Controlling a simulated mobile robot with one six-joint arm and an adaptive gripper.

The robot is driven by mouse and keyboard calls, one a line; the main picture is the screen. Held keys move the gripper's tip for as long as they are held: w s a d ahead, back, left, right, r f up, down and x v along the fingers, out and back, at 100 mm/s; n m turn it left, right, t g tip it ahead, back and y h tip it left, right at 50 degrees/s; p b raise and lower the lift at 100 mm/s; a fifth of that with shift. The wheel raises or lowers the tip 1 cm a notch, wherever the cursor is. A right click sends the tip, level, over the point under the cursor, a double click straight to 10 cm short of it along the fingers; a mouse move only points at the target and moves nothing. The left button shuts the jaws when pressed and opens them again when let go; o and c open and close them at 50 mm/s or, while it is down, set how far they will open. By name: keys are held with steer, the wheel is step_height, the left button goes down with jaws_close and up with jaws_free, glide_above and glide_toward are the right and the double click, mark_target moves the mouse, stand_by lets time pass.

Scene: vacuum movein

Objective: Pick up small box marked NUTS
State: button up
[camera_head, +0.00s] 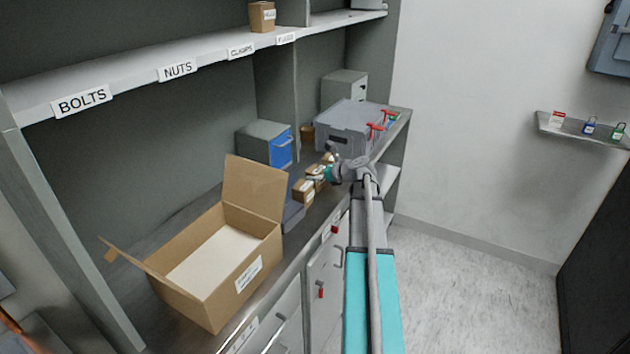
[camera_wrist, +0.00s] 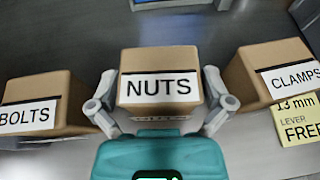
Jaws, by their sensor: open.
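The small brown box marked NUTS (camera_wrist: 158,80) sits upright in the middle of the wrist view, its label facing me. My gripper (camera_wrist: 160,100) is open, with one finger on each side of that box. I cannot tell whether the fingers touch it. In the head view my gripper (camera_head: 324,173) is low over the counter among the small boxes, and which box is NUTS is too small to read there.
A box marked BOLTS (camera_wrist: 40,103) stands close on the left and one marked CLAMPS (camera_wrist: 270,75) on the right, by a yellow note (camera_wrist: 300,120). A large open carton (camera_head: 220,250) and grey case (camera_head: 350,125) stand on the counter (camera_head: 325,205).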

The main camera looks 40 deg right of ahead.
steer(key=c, duration=1)
steer(key=shift+r, duration=0.15)
step_height(320, 180, up, 3)
steer(key=p, duration=0.3)
steer(key=shift+f, duration=0.2)
steer(key=w+r+p+v, duration=0.1)
steer(key=p+v, duration=0.4)
steer(key=v, duration=0.3)
steer(key=r+p+v, duration=0.2)
steer(key=p+v, duration=0.3)
steer(key=v, duration=0.3)
steer(key=shift+d+r, duration=0.45)
